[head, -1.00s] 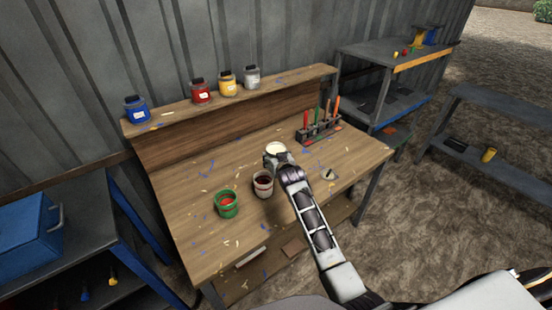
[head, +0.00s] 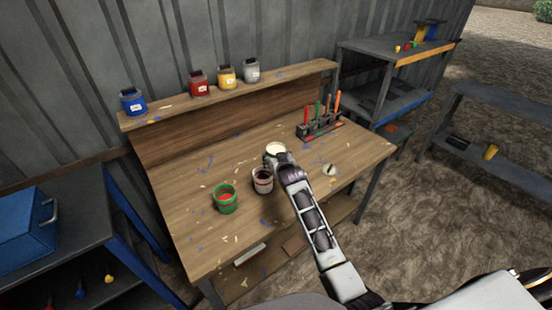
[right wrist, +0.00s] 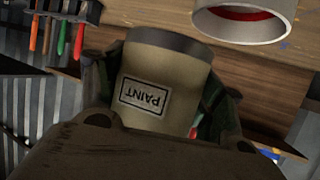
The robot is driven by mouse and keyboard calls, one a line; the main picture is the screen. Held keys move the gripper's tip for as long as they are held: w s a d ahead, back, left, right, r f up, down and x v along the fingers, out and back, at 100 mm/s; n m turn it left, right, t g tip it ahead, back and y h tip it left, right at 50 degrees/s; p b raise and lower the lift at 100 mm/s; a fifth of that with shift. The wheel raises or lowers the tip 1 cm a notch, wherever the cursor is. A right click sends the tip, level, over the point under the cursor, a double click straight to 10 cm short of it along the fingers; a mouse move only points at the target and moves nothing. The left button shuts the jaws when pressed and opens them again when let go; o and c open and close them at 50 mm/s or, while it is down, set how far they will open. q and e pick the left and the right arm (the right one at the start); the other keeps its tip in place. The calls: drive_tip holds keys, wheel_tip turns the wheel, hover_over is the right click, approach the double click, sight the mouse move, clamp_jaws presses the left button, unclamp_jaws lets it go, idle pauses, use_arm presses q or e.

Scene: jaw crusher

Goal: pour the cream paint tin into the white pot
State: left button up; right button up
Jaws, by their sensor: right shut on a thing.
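The cream paint tin (head: 276,148) shows its pale open top in the head view, just behind and right of the white pot. My right gripper (head: 278,159) is shut on it. In the right wrist view the tin (right wrist: 160,80) fills the middle, its "PAINT" label upside down in the picture. The tin looks about upright; whether it touches the table I cannot tell. Part of the pot (right wrist: 245,28) shows at the upper right in the right wrist view. My left gripper is out of view.
A green pot (head: 225,202) with red contents stands left of the white pot on the workbench (head: 190,225). A tool rack (head: 320,128) stands at the back right. Blue, red, yellow and grey tins line the raised shelf (head: 165,115). The table's right part is mostly clear.

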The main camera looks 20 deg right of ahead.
drive_tip(key=shift+f+b, duration=0.3)
drive_tip(key=shift+f, duration=0.05)
drive_tip(key=shift+d+r+n+h+p, duration=0.1)
drive_tip(key=shift+r+n+h+p, duration=0.2)
drive_tip(key=shift+p, duration=0.1)
drive_tip(key=shift+d+n, duration=0.2)
drive_tip(key=shift+n, duration=0.1)
drive_tip(key=shift+r+p, duration=0.1)
drive_tip(key=shift+p, duration=0.3)
drive_tip(key=shift+d, duration=0.1)
drive_tip(key=shift+r+n+h+p, duration=0.1)
drive_tip(key=shift+n+h+p, duration=0.2)
drive_tip(key=shift+n+p, duration=0.1)
idle(0.4)
drive_tip(key=shift+d+r+n+h+p, duration=0.2)
drive_tip(key=shift+d+n+h+p, duration=0.25)
drive_tip(key=shift+n, duration=0.25)
idle(2.0)
idle(0.9)
